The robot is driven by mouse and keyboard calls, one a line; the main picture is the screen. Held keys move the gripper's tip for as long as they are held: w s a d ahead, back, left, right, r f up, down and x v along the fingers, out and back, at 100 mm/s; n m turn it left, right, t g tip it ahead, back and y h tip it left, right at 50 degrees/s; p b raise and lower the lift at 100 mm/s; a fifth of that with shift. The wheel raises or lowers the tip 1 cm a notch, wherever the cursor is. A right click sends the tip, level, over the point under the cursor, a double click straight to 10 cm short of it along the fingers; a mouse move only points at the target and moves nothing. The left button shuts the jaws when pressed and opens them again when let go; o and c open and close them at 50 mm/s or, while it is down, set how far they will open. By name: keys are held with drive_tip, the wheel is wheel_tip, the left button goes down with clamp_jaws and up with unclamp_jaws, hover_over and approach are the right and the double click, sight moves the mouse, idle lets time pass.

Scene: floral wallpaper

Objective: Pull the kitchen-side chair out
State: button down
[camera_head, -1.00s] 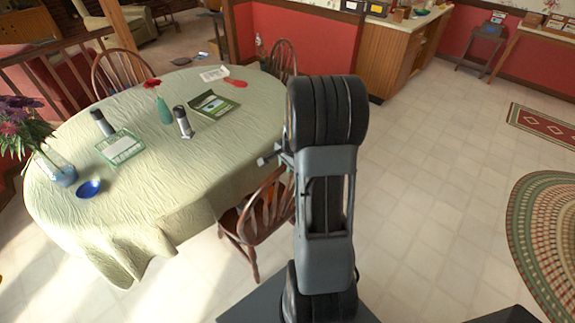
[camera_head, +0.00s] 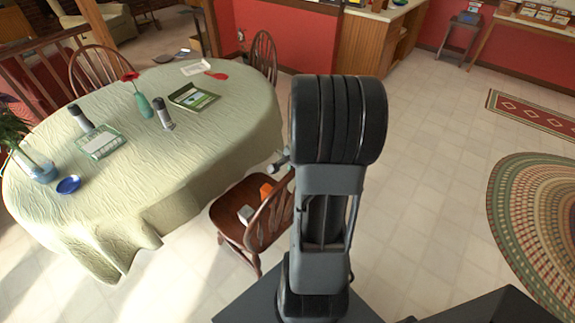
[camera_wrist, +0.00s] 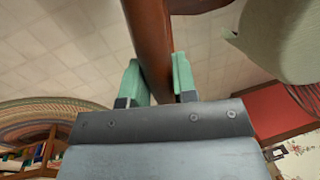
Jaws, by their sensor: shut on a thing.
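The wooden chair (camera_head: 238,222) on the near side of the table stands in the head view just left of my arm, partly hidden by it. The fingertips are mostly hidden behind my arm in the head view.
Tiled floor on the right is free up to the round braided rug (camera_head: 530,210).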

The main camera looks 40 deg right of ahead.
drive_tip(key=shift+s+d, duration=0.1)
drive_tip(key=shift+s, duration=0.9)
drive_tip(key=c, duration=0.9)
unclamp_jaws()
drive_tip(key=shift+r, duration=0.1)
drive_tip(key=s+r, duration=0.1)
drive_tip(key=r, duration=0.8)
drive_tip(key=s+r, duration=0.1)
drive_tip(key=r, duration=0.3)
drive_tip(key=shift+s+d+r, duration=0.15)
drive_tip(key=shift+s+r, duration=0.05)
drive_tip(key=shift+s, duration=0.15)
